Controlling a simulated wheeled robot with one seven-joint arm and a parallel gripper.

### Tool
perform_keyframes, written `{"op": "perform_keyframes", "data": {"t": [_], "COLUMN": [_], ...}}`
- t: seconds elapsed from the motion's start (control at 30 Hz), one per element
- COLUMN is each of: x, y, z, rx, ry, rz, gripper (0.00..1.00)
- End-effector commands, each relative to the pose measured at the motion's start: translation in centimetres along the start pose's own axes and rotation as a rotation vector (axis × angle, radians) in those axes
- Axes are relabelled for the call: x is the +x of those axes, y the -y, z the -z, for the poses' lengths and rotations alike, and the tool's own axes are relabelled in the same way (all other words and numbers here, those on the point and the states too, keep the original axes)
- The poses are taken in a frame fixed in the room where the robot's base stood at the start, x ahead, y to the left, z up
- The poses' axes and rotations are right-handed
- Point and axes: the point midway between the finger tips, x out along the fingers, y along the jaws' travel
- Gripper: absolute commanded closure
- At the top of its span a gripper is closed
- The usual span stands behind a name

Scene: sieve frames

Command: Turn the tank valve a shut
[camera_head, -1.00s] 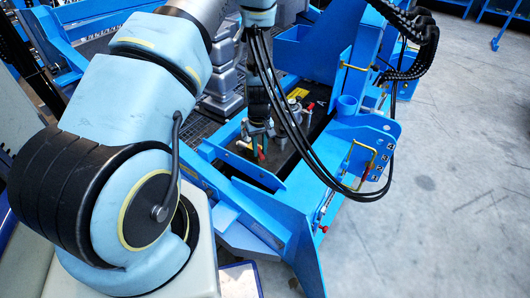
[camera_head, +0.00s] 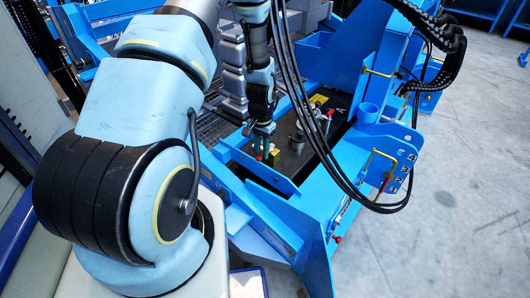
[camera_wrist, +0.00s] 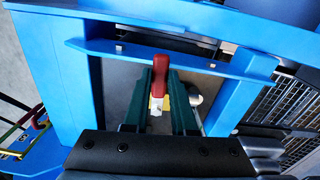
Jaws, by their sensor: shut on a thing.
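A tank valve with a red handle (camera_wrist: 160,76) and a brass-yellow body sits inside the blue frame. In the wrist view the handle lies between the two green fingers of my gripper (camera_wrist: 159,104), which is shut on it. In the head view my gripper (camera_head: 262,142) points down into the frame, with the red handle (camera_head: 266,155) at its fingertips and the brass body (camera_head: 275,157) beside it. The fingers hide part of the valve. I cannot read a letter on this valve.
A grey metal fitting (camera_head: 300,132) stands right of my gripper on the dark plate. A blue crossbar (camera_wrist: 170,58) runs close past the handle. Black hoses (camera_head: 325,165) loop on the right. Grey floor (camera_head: 460,215) is open at the right.

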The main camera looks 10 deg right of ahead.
Motion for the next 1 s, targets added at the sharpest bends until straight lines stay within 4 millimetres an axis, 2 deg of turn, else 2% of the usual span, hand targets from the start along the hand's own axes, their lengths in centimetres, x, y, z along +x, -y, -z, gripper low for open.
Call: {"op": "perform_keyframes", "data": {"t": [0.3,0.77,0.8,1.0], "x": [-0.01,-0.02,-0.02,-0.01], "y": [0.61,0.71,0.72,0.67], "z": [-0.02,0.01,0.01,0.02], "rx": [0.088,0.099,0.099,0.098], "ry": [0.001,0.000,0.000,0.000], "rz": [0.001,0.001,0.001,0.001], "gripper": [1.00,1.00,0.72,0.49]}}
